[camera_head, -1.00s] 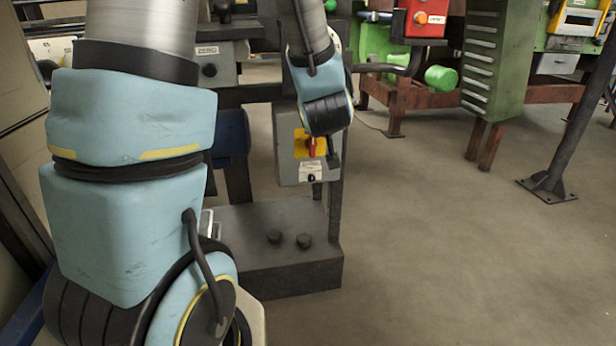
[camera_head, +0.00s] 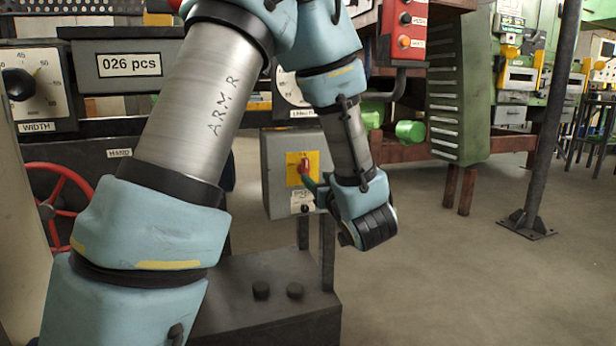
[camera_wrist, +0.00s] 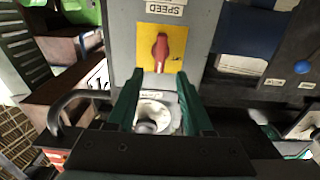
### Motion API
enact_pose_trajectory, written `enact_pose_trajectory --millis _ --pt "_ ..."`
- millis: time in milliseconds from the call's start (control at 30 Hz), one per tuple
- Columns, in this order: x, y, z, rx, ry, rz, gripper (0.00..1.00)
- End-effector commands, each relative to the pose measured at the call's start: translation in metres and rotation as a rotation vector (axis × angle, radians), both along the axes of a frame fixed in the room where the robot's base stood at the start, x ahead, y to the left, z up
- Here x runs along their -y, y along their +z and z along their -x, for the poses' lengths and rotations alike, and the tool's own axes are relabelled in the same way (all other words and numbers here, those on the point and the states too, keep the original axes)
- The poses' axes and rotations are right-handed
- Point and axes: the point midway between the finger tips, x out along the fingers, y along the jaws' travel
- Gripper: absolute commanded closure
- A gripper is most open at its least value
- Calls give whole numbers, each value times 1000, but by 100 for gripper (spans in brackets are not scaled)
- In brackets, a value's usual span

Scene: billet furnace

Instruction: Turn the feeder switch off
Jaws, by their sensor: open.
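The switch is a red handle (camera_head: 305,165) on a yellow plate (camera_head: 293,178), mounted on the face of a grey box (camera_head: 274,160). The handle looks close to upright. In the wrist view the red handle (camera_wrist: 160,52) stands just beyond my fingertips, with an upside-down SPEED label above it. My gripper (camera_wrist: 154,82) is open; its two green fingers point at the handle from either side of the lower plate edge. No contact is visible. In the head view my wrist is at the box's right side, and the fingers are mostly hidden.
A dark block (camera_head: 265,285) with two black knobs stands below the box. A red handwheel (camera_head: 58,205) and a counter panel (camera_head: 128,66) are at left. A red button box (camera_head: 404,35) hangs at upper right.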

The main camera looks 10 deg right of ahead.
Motion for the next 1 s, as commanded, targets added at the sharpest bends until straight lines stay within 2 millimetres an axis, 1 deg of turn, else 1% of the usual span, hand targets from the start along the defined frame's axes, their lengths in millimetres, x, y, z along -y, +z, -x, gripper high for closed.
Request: enact_pose_trajectory --millis 33,100,200,333,500,767,1000 --pt "-3 -2 -11 0 6 1 49" --pt "-5 -2 -24 0 6 2 49" --pt "-7 -1 -41 0 4 1 49" --pt "-8 -1 -56 -1 2 2 49" --pt "-9 0 -66 0 0 1 49" --pt "-9 0 -67 -1 -1 0 49" --pt "-9 0 -67 -1 -1 0 75"
